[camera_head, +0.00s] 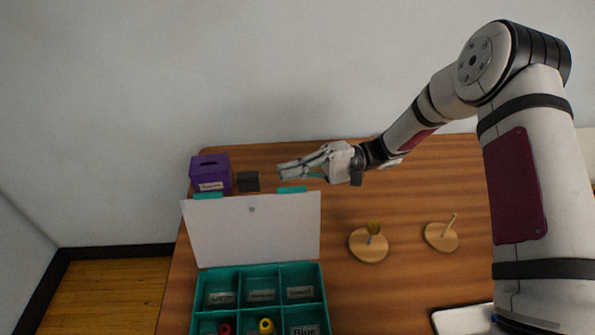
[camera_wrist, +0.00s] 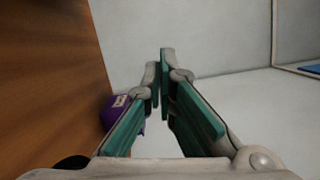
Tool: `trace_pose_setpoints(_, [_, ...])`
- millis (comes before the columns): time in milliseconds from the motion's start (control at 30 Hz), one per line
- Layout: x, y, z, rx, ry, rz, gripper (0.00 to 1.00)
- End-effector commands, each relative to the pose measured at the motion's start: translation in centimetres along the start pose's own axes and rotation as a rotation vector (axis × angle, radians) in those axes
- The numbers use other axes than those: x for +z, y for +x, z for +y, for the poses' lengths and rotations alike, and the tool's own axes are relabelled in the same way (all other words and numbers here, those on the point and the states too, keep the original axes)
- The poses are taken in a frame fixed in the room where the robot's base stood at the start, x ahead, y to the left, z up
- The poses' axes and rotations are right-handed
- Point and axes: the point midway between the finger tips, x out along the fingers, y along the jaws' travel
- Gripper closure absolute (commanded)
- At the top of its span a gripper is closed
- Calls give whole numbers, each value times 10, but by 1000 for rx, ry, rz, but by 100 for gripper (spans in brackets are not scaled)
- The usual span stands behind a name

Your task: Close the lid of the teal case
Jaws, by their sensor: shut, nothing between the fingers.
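The teal case (camera_head: 239,268) stands at the front left of the table in the head view. Its white lid (camera_head: 252,230) is open and stands up at the case's far side, with two teal latches on its top edge. My gripper (camera_head: 283,172) is just beyond the lid's top edge near the right latch (camera_head: 291,189), pointing left. It is shut and empty. I cannot tell whether it touches the lid. In the wrist view my gripper (camera_wrist: 163,62) shows its fingertips together, and the lid is not seen there.
A purple box (camera_head: 210,172) and a dark block (camera_head: 248,182) stand behind the lid on the left. A white tray (camera_head: 462,320) lies at the front right.

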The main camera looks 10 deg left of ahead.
Motion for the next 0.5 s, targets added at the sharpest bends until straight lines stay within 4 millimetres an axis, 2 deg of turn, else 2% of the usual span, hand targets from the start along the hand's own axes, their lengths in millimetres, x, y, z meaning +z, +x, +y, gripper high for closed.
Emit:
trace_pose_setpoints(33, [1,12,0,2,2,-4,100])
trace_pose_setpoints(300, [1,64,0,2,3,-4,100])
trace_pose_setpoints(500, [29,68,0,2,3,-1,100])
